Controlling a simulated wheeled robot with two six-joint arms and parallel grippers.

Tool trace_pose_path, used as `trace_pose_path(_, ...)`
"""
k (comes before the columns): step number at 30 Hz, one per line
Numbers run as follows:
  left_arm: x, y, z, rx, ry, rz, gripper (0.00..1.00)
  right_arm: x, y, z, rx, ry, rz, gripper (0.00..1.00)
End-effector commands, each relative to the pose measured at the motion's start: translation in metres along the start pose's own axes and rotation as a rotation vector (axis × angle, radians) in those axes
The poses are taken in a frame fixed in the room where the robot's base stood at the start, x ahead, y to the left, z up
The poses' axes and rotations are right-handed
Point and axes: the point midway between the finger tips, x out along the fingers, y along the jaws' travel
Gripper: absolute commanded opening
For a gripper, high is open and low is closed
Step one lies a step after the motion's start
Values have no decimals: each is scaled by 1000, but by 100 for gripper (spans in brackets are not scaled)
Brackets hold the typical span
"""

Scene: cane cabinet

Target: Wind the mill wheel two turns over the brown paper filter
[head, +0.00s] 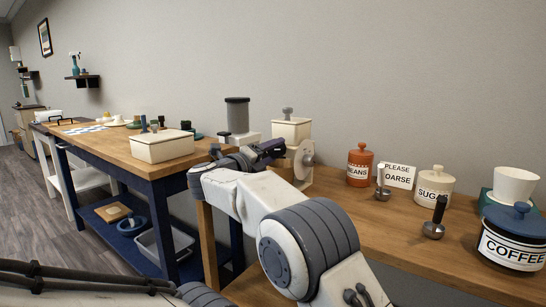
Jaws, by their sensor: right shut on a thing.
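The mill (290,129), a cream box with a grey knob on top, stands at the back of the wooden counter. Its pale mill wheel (304,160) with a grey hub is on its front right side. My right gripper (277,148) is at the left edge of the wheel and shut on it; the exact grip is small and partly hidden by my wrist. I cannot make out the brown paper filter. My left arm crosses the bottom left, its gripper out of view.
On the counter to the right stand an orange beans jar (360,165), a sign (397,175), a sugar jar (434,187), two tampers, a white cup (515,184) and a coffee jar (512,238). A blue-legged table (120,146) with a cream box stands left.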

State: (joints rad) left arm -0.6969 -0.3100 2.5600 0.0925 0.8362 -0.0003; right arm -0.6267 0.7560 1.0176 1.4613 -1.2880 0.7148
Motion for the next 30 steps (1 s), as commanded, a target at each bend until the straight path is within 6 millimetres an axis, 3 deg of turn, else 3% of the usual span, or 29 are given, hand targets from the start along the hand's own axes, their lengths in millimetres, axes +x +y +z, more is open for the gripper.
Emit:
trace_pose_path(14, 2, 0, 0, 0, 0, 0, 95, -2, 4, 0, 9, 2, 5, 9)
trace_pose_path(15, 2, 0, 0, 0, 0, 0, 95, -2, 4, 0, 9, 2, 5, 76)
trace_pose_path(17, 2, 0, 0, 0, 0, 0, 95, -2, 4, 0, 9, 1, 5, 95)
trace_pose_path(26, 1, 0, 0, 0, 0, 0, 95, -1, 1, -1, 11, 2, 1, 95)
trace_pose_path(30, 0, 0, 0, 0, 0, 0, 95, -12, 1, 0, 11, -1, 3, 95)
